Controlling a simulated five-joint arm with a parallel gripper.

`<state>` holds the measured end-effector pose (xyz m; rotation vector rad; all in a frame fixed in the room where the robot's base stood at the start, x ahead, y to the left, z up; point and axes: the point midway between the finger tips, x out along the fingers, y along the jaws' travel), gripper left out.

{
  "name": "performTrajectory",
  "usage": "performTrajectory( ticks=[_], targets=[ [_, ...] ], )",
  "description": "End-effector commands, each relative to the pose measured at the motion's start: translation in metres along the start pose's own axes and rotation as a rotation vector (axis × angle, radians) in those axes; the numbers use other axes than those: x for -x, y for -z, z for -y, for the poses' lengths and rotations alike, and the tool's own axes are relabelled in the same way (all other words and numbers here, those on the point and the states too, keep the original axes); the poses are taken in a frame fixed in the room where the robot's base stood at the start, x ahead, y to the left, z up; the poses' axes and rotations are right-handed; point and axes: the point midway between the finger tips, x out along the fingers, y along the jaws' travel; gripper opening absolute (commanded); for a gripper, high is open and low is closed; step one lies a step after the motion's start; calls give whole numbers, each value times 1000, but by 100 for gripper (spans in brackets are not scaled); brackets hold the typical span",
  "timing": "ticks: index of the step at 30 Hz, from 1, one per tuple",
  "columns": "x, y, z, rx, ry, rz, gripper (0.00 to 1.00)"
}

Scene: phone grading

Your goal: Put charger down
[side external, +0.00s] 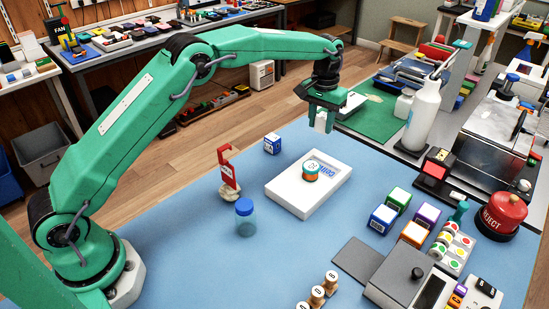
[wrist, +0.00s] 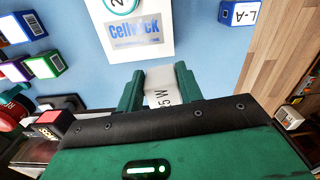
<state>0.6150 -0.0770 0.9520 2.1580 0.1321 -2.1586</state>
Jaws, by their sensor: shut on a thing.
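The charger is a small white block marked "25 W" (wrist: 158,90), held between the green fingers of my gripper (wrist: 160,80) in the wrist view. In the side view my gripper (side external: 322,112) hangs pointing down, and the white charger (side external: 323,122) shows at its tips. It is held near the far edge of the blue mat (side external: 180,240), beyond the white Cellwick box (side external: 290,200). It appears to be in the air, but the exact height is unclear. The gripper is shut on the charger.
A round tape-like item (side external: 311,171) lies on the Cellwick box. A blue cube (side external: 272,143), a red tag (side external: 228,172) and a blue-lidded jar (side external: 245,218) stand left of it. Several coloured cubes (side external: 383,220) and a red reject button (side external: 502,215) are at the right.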

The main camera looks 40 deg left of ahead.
Motion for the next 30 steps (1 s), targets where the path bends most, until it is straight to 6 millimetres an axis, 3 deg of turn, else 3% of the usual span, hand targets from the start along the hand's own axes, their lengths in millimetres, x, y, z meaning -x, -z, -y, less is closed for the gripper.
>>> performTrajectory(
  ticks=[7,14,21,30],
  targets=[
    [3,-13,-21,-9,0,-1,12],
    [8,-51,-67,-27,0,-1,12],
    [13,-114,-122,-48,0,-1,12],
    [15,-204,-168,-75,-1,-1,12]
  ],
)
